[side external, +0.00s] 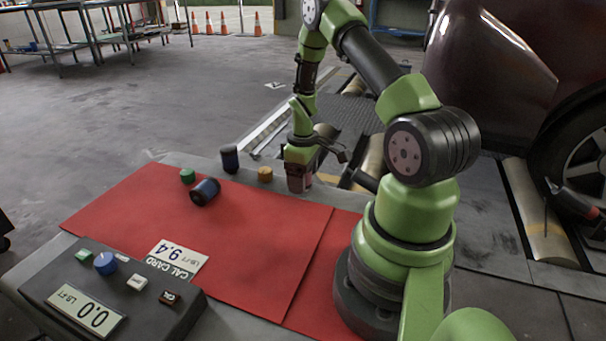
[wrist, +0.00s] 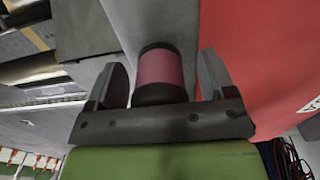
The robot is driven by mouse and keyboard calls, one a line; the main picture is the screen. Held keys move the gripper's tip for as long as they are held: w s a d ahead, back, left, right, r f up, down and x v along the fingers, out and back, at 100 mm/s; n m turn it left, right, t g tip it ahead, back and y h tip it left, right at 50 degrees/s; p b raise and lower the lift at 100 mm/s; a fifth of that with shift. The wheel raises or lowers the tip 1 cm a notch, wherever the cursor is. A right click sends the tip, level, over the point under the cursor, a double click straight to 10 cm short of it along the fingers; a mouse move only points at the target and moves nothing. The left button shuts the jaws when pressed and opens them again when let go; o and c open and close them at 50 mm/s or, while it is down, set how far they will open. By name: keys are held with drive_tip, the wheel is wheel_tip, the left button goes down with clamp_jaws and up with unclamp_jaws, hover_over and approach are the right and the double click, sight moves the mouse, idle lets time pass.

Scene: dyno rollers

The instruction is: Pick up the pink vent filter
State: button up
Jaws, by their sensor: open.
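The pink vent filter (wrist: 160,68) is a short pink cylinder with dark ends. In the wrist view it lies between the two fingers of my gripper (wrist: 162,76), with a visible gap on each side. In the side view the pink filter (side external: 300,184) shows at the back edge of the table, directly under my gripper (side external: 300,168), which partly hides it. My gripper is open and points down around the filter. Contact cannot be made out in the side view.
A red mat (side external: 250,240) covers the table. A grey readout box (side external: 110,300) sits at the front left.

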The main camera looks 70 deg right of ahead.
drive_tip(key=shift+f, duration=0.1)
drive_tip(key=c, duration=1)
